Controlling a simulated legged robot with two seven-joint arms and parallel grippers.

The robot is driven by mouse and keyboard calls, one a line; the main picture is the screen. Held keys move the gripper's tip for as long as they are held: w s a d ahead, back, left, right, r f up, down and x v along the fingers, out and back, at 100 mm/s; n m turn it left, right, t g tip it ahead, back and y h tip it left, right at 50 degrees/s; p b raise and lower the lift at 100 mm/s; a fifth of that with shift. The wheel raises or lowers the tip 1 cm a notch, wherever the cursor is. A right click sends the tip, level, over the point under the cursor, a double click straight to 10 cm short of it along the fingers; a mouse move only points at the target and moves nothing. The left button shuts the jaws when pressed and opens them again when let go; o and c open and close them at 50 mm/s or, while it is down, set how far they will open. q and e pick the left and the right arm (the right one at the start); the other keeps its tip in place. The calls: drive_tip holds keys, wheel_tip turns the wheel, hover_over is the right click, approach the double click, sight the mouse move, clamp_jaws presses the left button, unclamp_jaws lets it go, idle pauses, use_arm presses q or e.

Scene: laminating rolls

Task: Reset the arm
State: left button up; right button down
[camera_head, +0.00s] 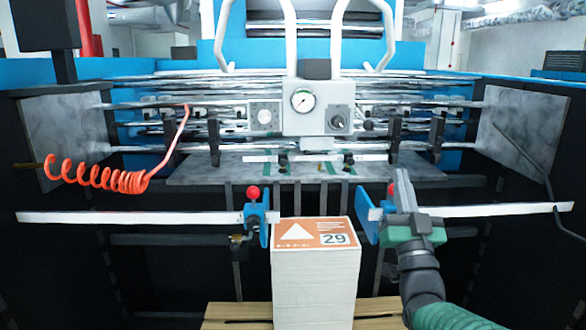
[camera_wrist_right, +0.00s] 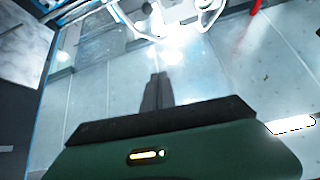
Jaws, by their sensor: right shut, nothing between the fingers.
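My right arm comes in from the lower right in the head view. Its gripper (camera_head: 403,180) points up in front of the machine, beside the right blue clamp (camera_head: 368,215) and over the white rail. I cannot tell whether it touches the clamp. Its two fingers are together and hold nothing. In the right wrist view the closed fingers (camera_wrist_right: 157,88) also show, above the dark and green gripper body. My left gripper is not in view.
A paper stack (camera_head: 314,280) with an orange top sheet marked 29 stands on a wooden pallet (camera_head: 238,314). A left blue clamp (camera_head: 257,217) with a red knob sits by it. A gauge box (camera_head: 317,108) and a coiled orange hose (camera_head: 100,177) are behind.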

wheel_tip(320, 180, down, 8)
drive_tip(key=w+g+p, duration=0.2)
drive_tip(key=w+g, duration=0.1)
drive_tip(key=g, duration=0.2)
drive_tip(key=s+a+f+g+p, duration=0.1)
drive_tip(key=s+f+g+p, duration=0.5)
drive_tip(key=f, duration=0.8)
drive_tip(key=s+f+g+p, duration=0.1)
drive_tip(key=s+f+g, duration=0.5)
drive_tip(key=s, duration=0.6)
drive_tip(key=s+f+n+g+p, duration=0.1)
drive_tip(key=s+f+g, duration=0.5)
drive_tip(key=s, duration=0.7)
drive_tip(key=shift+s+a+f+n+p, duration=0.25)
drive_tip(key=shift+a+f+p, duration=0.2)
drive_tip(key=shift+f, duration=0.35)
